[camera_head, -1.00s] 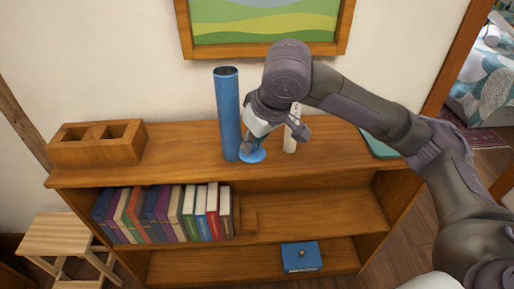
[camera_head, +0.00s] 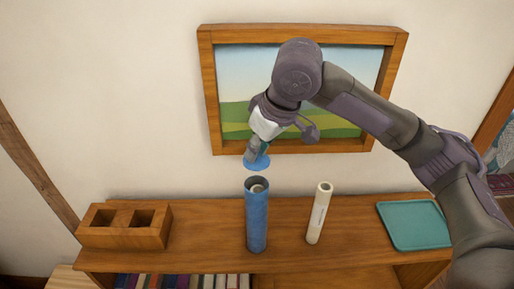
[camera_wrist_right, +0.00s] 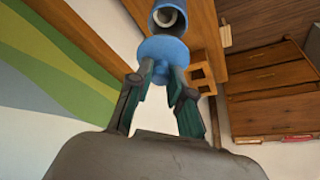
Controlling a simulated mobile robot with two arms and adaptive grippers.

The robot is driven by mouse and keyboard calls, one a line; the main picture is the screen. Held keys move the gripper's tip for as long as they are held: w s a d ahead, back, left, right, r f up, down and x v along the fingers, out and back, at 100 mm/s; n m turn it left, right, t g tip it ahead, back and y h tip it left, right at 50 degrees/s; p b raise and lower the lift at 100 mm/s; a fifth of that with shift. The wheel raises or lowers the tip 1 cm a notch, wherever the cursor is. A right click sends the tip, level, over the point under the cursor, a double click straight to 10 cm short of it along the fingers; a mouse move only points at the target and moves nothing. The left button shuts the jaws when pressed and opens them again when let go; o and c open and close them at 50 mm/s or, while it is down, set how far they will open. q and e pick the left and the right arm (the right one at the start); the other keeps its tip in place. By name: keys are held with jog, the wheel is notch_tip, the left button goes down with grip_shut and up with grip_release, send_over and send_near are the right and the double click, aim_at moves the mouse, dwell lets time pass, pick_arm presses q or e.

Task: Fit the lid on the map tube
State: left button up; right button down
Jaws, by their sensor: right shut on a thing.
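The blue map tube (camera_head: 257,222) stands upright on the shelf top, its open end up. A pale rolled paper (camera_head: 258,188) shows inside it, also in the right wrist view (camera_wrist_right: 167,17). My right gripper (camera_head: 257,151) is shut on the blue lid (camera_head: 258,164), a flat disc, by a knob on it. The lid is held in the air above the tube's mouth, apart from it. In the right wrist view the lid (camera_wrist_right: 165,49) sits at the fingertips, just below the tube's rim (camera_wrist_right: 155,28) in the picture. My left gripper is not in view.
A second pale roll (camera_head: 319,213) stands right of the tube. A wooden two-hole holder (camera_head: 125,238) is at the left and a teal tray (camera_head: 414,225) at the right on the shelf top (camera_head: 200,222). A framed picture (camera_head: 216,137) hangs on the wall behind.

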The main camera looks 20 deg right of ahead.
aim_at(259, 162)
jog(key=shift+s+r, duration=0.1)
jog(key=shift+s, duration=0.2)
jog(key=shift+w+p, duration=0.4)
jog(key=shift+p, duration=0.25)
notch_tip(259, 162, down, 2)
jog(key=shift+b, duration=0.3)
jog(key=shift+s+f, duration=0.2)
jog(key=shift+f, duration=0.9)
jog(key=shift+b+x, duration=0.35)
jog(key=shift+x, duration=0.6)
jog(key=shift+s+d, duration=0.15)
jog(key=shift+d, duration=0.05)
jog(key=shift+f+p, duration=0.1)
jog(key=shift+p, duration=0.55)
jog(key=shift+f, duration=0.5)
